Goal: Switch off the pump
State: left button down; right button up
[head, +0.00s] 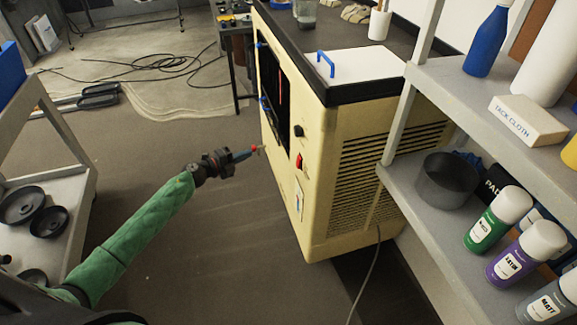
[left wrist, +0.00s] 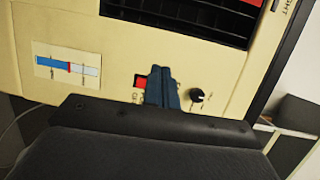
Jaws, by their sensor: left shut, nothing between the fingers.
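A cream cabinet (head: 315,215) with a black top stands in the middle of the head view. Its front carries a red switch (head: 299,161) below a black knob (head: 298,130). My left gripper (head: 261,148) is in front of this panel, its fingers closed and empty. In the left wrist view, the closed dark fingertips (left wrist: 161,72) overlap the right side of the red switch (left wrist: 140,81) and hide part of it. The black knob (left wrist: 197,95) is just right of the fingers. I cannot tell whether the fingertips touch the panel. My right gripper is not in view.
A blue and white gauge (left wrist: 68,66) with a red mark is on the panel. A grey shelf (head: 432,190) with spray cans and a dark pot (head: 447,183) stands at the right. A cart (head: 75,178) with black dishes is at the left.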

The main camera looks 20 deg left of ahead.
aim_at(297, 165)
pick_arm(q)
jog(key=s+d+f+m+g+h, duration=0.1)
jog(key=s+d+m+g+h, duration=0.2)
jog(key=s+d+g, duration=0.1)
jog(key=shift+s+f+g, duration=0.2)
jog(key=shift+s+g, duration=0.1)
jog(key=shift+s, duration=0.05)
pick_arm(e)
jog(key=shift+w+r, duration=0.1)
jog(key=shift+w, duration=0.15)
